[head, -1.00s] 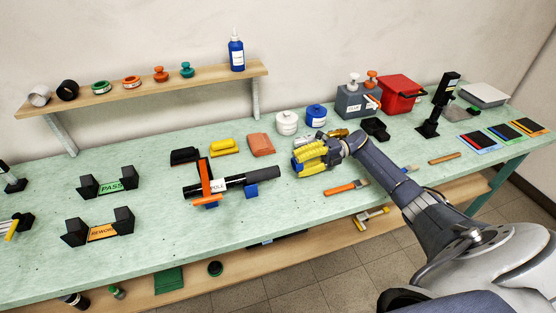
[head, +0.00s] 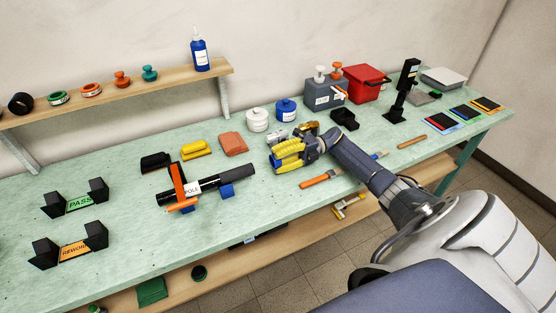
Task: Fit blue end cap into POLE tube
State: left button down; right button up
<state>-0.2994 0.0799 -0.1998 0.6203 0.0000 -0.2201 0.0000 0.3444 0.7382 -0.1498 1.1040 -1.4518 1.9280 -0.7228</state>
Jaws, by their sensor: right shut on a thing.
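The black POLE tube (head: 238,175) with its white label lies tilted across blue supports, under an orange clamp (head: 177,180). Its right end points toward my right gripper (head: 282,159). That gripper, with yellow fingers, is over the table just right of the tube's end, apart from it. It is shut on the blue end cap (head: 279,156), of which only a little blue shows between the fingers. The tube's right opening is not clearly visible. My left gripper is not in view.
A white jar (head: 257,121) and a blue jar (head: 286,110) stand behind my right gripper. Yellow (head: 196,149) and orange (head: 233,143) blocks lie behind the tube. An orange-handled tool (head: 320,178) lies to its right. The PASS (head: 78,202) and REWORK (head: 73,249) cradles stand left.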

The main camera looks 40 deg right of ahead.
aim_at(252, 168)
jog(key=shift+w+a, duration=0.15)
jog(key=shift+a, duration=0.75)
jog(key=shift+w+a, duration=0.2)
jog(key=shift+a, duration=0.7)
jog(key=shift+w+a, duration=0.15)
jog(key=shift+a, duration=0.75)
jog(key=shift+w+a, duration=0.15)
jog(key=shift+a, duration=0.75)
jog(key=shift+w+a, duration=0.15)
jog(key=shift+a, duration=0.7)
dwell(1.3)
jog(key=o, duration=0.9)
jog(key=shift+a, duration=0.1)
jog(key=d, duration=0.4)
jog(key=s+d, duration=0.1)
jog(key=d, duration=0.3)
jog(key=s+d, duration=0.1)
jog(key=d, duration=0.3)
jog(key=shift+s, duration=0.1)
